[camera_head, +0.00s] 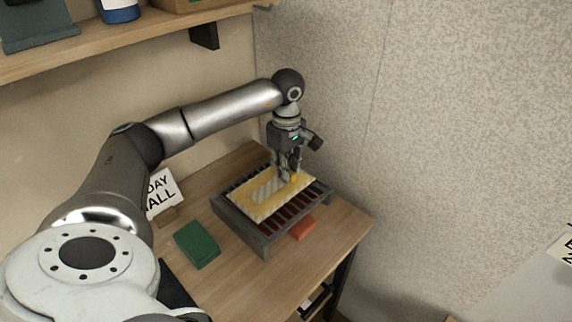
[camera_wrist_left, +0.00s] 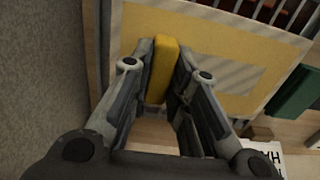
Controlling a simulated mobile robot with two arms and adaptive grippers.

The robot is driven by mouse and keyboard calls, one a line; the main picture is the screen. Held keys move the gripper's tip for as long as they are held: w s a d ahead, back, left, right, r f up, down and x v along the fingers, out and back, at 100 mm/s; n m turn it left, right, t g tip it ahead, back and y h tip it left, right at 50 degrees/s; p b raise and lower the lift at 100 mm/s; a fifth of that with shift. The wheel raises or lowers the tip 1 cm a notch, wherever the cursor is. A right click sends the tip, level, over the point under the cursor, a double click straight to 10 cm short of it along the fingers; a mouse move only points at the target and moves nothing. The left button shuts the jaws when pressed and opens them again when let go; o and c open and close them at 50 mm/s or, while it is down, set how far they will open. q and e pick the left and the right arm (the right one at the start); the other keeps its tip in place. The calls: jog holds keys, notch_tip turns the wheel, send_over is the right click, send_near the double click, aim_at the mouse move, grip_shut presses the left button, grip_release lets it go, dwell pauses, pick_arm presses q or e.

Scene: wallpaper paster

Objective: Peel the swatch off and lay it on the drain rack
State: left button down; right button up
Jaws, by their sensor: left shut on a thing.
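The swatch (camera_head: 252,203) is a flat yellow sheet with pale grey stripes. It lies on the slats of the grey drain rack (camera_head: 259,243) on the wooden table; the sheet also fills much of the left wrist view (camera_wrist_left: 211,50). My left gripper (camera_head: 289,179) is over the sheet's right part, pointing down. Its fingers (camera_wrist_left: 163,85) are shut on a yellow block-like tab (camera_wrist_left: 162,62) at the sheet's edge. Whether the tab is joined to the sheet cannot be told. My right gripper is not in view.
A green block (camera_head: 197,244) lies left of the rack, and a red block (camera_head: 301,229) lies at its front right. A lettered card (camera_head: 161,191) stands behind the green block. A wooden shelf (camera_head: 150,37) hangs above, and a patterned wall (camera_head: 450,130) rises right of the table.

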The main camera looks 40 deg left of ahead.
pick_arm(q)
jog(key=shift+f+b, duration=0.45)
jog(key=shift+f, duration=0.3)
dwell(0.5)
jog(key=c, duration=1.3)
grip_release()
notch_tip(320, 180, up, 12)
jog(key=shift+r, duration=0.1)
